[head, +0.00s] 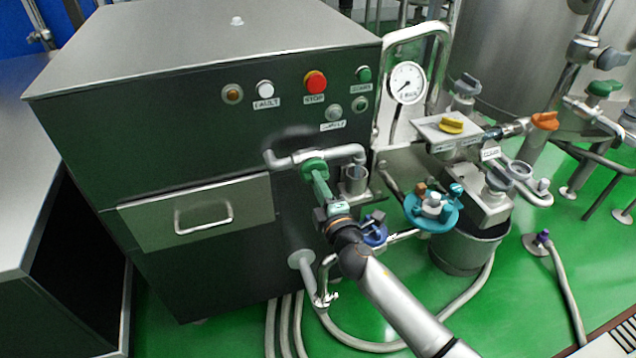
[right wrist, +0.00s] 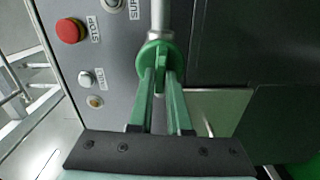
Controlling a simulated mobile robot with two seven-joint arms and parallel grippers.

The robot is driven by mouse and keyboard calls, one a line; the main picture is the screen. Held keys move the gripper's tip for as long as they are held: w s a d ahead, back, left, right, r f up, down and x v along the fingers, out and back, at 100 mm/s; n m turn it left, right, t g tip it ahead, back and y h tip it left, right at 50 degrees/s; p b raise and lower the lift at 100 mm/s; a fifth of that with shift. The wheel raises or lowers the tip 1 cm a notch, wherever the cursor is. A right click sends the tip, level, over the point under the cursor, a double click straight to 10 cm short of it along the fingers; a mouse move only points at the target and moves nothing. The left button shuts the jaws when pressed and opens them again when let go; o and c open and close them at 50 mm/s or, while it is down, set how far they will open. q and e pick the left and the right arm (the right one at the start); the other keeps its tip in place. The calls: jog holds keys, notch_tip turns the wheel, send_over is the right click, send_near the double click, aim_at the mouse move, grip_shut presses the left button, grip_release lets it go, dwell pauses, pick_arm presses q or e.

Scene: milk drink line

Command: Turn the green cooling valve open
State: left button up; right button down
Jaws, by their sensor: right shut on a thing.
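The green cooling valve (head: 313,166) sits on a bent grey pipe at the front of the dark cabinet, left of a small metal cup. My right gripper (head: 318,180) reaches up to it from below right. In the right wrist view the valve's round green body (right wrist: 155,50) is at the top centre, under a grey pipe. The fingers of my right gripper (right wrist: 159,78) are closed around the valve's thin green handle. The fingers partly hide the handle, so its exact angle is hard to tell. My left gripper is in neither view.
The cabinet has a red stop button (head: 315,82) and a drawer handle (head: 204,219). A pressure gauge (head: 407,83), a yellow knob (head: 451,125), a teal valve (head: 431,211) and a blue valve (head: 374,230) stand close on the right. Hoses lie on the green floor.

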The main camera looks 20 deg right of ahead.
jog(key=shift+n, duration=0.6)
jog(key=c, duration=0.9)
grip_release()
jog(key=shift+o, duration=0.2)
jog(key=shift+s, duration=0.1)
jog(key=s, duration=1.2)
jog(key=shift+s+d, duration=0.2)
